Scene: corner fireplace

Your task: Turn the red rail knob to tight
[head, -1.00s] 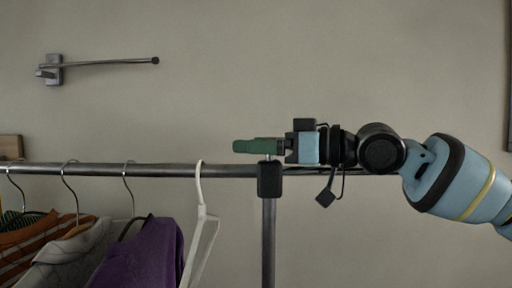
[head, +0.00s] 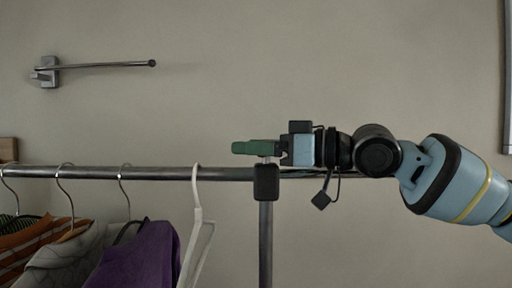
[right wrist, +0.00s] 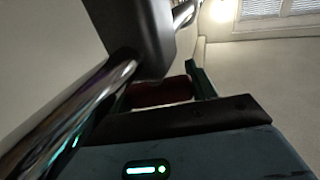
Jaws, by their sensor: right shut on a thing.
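The red knob (right wrist: 160,92) shows in the right wrist view as a dark red piece between my fingers, beside the black joint block. In the head view the knob is hidden behind my green finger. My right gripper (head: 255,148) reaches in from the right, level, just above the black block (head: 266,182) where the metal rail (head: 215,174) meets its post. The gripper is shut on the red knob. Its green finger (right wrist: 199,80) also shows in the right wrist view. Any tight marking cannot be made out. My left gripper is not in view.
Clothes on hangers, including a purple garment (head: 142,255), hang from the rail at the left. A metal wall hook (head: 95,66) is at the upper left.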

